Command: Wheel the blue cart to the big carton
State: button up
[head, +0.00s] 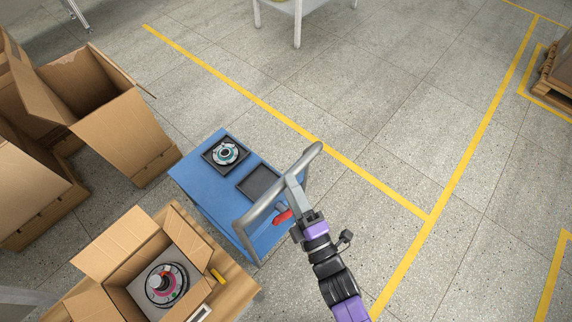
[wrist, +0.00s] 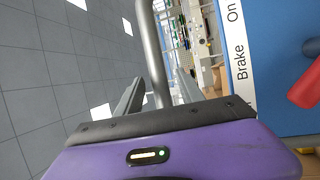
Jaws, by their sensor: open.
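The blue cart (head: 188,181) stands in the middle of the head view, with a grey tubular handle (head: 257,212) on its right side. My gripper (head: 291,183) is at the handle with its fingers open. In the wrist view the handle bar (wrist: 152,50) runs between the fingers; I cannot tell whether they touch it. A red lever (head: 283,216) sits on the cart's handle side; in the wrist view it shows beside a "Brake On" label (wrist: 239,50). A large open carton (head: 122,128) stands left of the cart, with others beside it.
A smaller open carton (head: 123,247) holding a hub motor (head: 166,284) sits on a wooden surface (head: 237,283) close to the cart's near side. Another motor part (head: 226,152) lies on the cart. Yellow floor lines (head: 245,95) pass behind and right.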

jog(key=shift+p+x, duration=0.45)
jog(key=shift+x, duration=2.2)
grip_shut()
